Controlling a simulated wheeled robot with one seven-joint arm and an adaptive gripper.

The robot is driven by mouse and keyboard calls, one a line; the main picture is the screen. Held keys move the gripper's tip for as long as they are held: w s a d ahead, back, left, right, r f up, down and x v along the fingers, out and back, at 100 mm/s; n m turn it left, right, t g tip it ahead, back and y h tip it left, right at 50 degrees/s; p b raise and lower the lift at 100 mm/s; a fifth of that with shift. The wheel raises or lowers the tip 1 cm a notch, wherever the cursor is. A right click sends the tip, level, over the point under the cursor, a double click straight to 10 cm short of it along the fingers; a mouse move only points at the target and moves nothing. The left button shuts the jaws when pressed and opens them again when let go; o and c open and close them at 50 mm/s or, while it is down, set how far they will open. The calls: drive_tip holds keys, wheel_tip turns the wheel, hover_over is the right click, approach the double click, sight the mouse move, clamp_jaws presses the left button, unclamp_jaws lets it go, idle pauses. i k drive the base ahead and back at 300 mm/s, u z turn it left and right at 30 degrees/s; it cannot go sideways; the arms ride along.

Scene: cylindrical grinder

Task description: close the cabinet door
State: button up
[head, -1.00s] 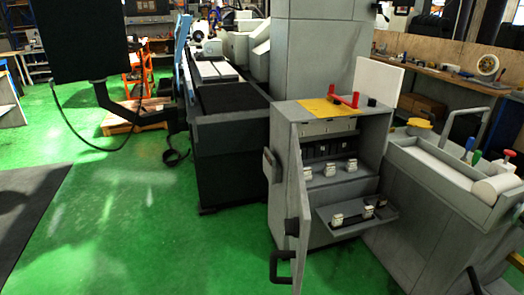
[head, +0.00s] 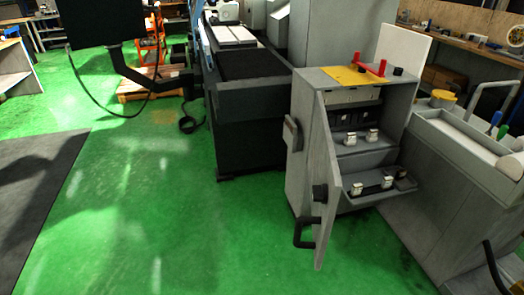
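A grey cabinet (head: 299,163) stands right of centre in the head view, with a yellow patch and red parts on its top. Its door (head: 326,180) is hinged on the left side and stands open, swung out toward me. A black handle (head: 305,236) sits low on the door's outer face. Inside, several small pale parts sit on a shelf (head: 347,148) and on a lower tray (head: 370,198) that juts out. The door partly hides the interior. My gripper is not in view.
A dark machine bed (head: 247,125) stands left of the cabinet. A grey cart (head: 455,200) with a tray of tools stands close on its right. The green floor (head: 200,230) in front and to the left is clear. A dark mat (head: 40,185) lies at far left.

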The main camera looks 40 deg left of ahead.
sight(323, 168)
drive_tip(key=u, duration=0.95)
drive_tip(key=i, duration=0.2)
drive_tip(key=u, duration=0.05)
